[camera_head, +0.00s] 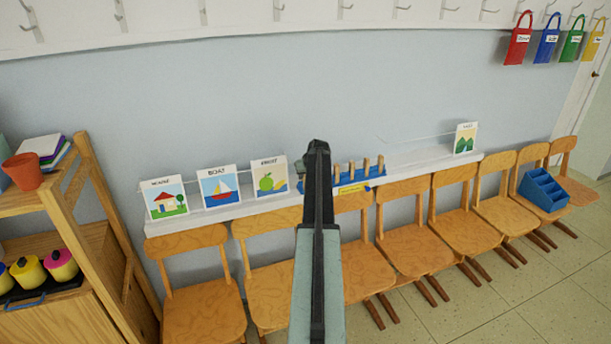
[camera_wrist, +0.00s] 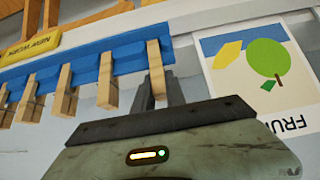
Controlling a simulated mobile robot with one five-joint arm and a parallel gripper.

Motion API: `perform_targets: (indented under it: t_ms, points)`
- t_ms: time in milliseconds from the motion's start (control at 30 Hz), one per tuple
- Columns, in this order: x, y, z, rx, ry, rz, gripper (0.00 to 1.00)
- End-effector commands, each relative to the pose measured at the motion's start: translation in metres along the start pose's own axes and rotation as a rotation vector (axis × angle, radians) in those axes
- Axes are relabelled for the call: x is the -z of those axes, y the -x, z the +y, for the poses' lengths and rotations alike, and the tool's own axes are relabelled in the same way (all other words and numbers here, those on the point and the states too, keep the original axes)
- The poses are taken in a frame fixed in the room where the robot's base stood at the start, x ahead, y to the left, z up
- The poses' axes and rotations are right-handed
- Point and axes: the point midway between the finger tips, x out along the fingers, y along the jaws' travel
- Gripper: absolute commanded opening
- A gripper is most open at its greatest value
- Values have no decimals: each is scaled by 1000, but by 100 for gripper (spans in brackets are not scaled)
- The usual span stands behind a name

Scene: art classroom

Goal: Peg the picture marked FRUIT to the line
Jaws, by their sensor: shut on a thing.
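The FRUIT picture (camera_head: 269,178), a white card with a green fruit and a yellow shape, stands on the white ledge right of the BOAT picture (camera_head: 219,187). It also shows upside down in the wrist view (camera_wrist: 255,75). A blue rack (camera_head: 371,183) with several wooden pegs (camera_head: 366,165) is on the ledge, right of FRUIT. My gripper (camera_wrist: 162,92) is shut on a wooden peg (camera_wrist: 156,68) at the rack's end nearest FRUIT. The peg still appears to be at the rack. In the head view my arm hides the gripped peg.
A HOUSE picture (camera_head: 166,197) stands at the left and another picture (camera_head: 465,138) at the right end of the ledge (camera_head: 410,160). A thin line runs above the ledge. A row of wooden chairs (camera_head: 414,246) stands below; a wooden shelf (camera_head: 75,220) is at left.

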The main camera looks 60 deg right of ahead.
Motion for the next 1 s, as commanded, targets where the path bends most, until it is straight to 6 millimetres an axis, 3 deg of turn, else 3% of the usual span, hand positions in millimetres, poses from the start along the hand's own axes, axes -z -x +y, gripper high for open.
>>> perform_targets:
  t_ms: [1000]
  points:
    - [35,47,1,-1,-1,0,0]
